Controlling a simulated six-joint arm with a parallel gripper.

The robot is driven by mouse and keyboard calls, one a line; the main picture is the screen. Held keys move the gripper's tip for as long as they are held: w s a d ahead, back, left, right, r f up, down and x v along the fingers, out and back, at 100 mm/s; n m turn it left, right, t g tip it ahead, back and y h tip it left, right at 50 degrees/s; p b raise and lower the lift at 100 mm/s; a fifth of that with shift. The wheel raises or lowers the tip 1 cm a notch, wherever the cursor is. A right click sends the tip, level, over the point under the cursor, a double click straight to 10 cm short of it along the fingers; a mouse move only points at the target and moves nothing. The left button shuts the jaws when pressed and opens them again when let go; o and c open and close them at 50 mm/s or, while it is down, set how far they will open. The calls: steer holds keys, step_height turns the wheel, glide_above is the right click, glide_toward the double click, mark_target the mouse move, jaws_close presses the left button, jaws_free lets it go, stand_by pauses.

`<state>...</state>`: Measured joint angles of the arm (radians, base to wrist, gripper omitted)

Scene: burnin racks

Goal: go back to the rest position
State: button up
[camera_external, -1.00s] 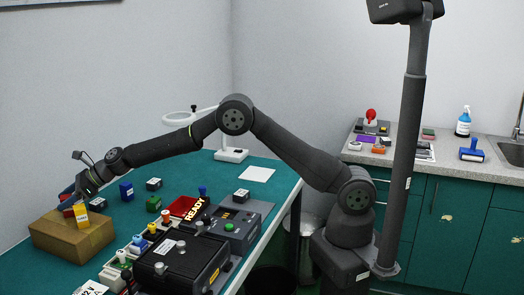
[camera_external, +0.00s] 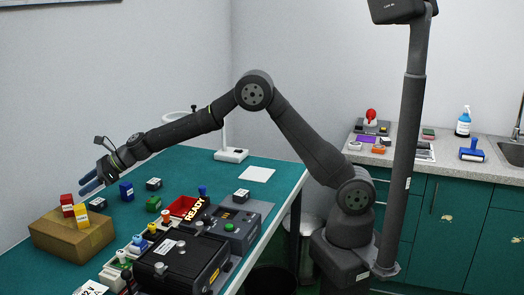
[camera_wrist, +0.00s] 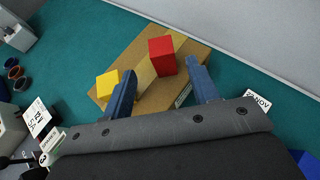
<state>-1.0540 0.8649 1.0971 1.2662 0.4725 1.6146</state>
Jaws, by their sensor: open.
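My gripper (camera_external: 91,181) is open and empty, raised above and behind the cardboard box at the left of the table. A red block (camera_external: 67,204) and a yellow block (camera_external: 81,217) stand on the cardboard box (camera_external: 62,240). The wrist view also shows the red block (camera_wrist: 162,56) and the yellow block (camera_wrist: 107,85), both clear of the fingers.
A black device (camera_external: 182,265) and a grey "READY" unit (camera_external: 232,228) fill the front. A ring lamp (camera_external: 231,155) stands behind my arm.

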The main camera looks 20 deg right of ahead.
mark_target(71, 195)
steer(key=x, duration=0.9)
steer(key=r, duration=0.5)
steer(key=shift+w+d, duration=0.25)
steer(key=shift+w, duration=0.05)
steer(key=w+d+r, duration=0.6)
steer(key=d, duration=0.2)
steer(key=w+d+f+n, duration=0.1)
steer(key=w+d, duration=0.2)
steer(key=d, duration=0.3)
steer(key=w+d+f, duration=0.2)
steer(key=w+d, duration=0.1)
steer(key=d, duration=0.3)
steer(key=s+d+f+n+g, duration=0.2)
steer(key=d, duration=1.5)
steer(key=s+d+f+n+g, duration=0.1)
steer(key=d+f+n+g, duration=0.1)
steer(key=d, duration=1.5)
steer(key=shift+s+d+f+n+g+h, duration=0.2)
steer(key=shift+s+f+n+g+h, duration=0.2)
steer(key=shift+f+n, duration=0.35)
